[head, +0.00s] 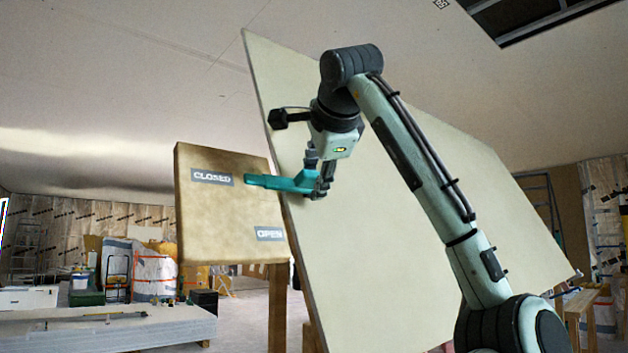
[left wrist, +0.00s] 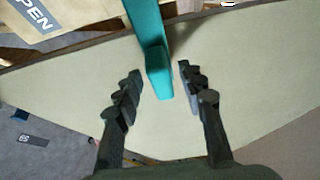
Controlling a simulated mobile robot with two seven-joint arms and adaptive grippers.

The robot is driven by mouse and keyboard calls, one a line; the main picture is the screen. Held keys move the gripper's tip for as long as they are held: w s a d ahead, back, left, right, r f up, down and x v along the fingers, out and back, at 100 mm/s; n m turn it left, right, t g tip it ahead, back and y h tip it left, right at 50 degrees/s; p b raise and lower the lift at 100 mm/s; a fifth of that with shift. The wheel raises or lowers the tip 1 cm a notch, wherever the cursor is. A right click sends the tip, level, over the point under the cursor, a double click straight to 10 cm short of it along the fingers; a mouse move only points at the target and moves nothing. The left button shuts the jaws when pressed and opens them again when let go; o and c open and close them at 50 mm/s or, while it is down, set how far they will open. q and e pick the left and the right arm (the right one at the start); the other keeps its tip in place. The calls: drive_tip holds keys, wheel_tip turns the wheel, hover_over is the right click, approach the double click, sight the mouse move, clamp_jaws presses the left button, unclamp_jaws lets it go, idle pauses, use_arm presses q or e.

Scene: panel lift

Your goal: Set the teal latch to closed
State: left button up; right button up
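The teal latch (head: 275,182) is a bar in front of a brown wooden board (head: 215,225). The board carries a CLOSED label (head: 212,177) at upper left and an OPEN label (head: 270,234) at lower right. The latch lies nearly level, its left end beside the CLOSED label. My left gripper (head: 320,185) is at the latch's right end. In the left wrist view the fingers (left wrist: 160,76) are open, with the latch end (left wrist: 160,78) between them and gaps visible on both sides. The latch pivot cannot be made out. My right gripper is not in view.
A large pale panel (head: 400,260) leans behind and right of the latch, close to my left arm. Wooden legs (head: 278,305) stand below the board. A low stack of white sheets (head: 110,328) lies at lower left.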

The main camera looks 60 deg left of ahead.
use_arm(q)
drive_tip(key=v, duration=1.1)
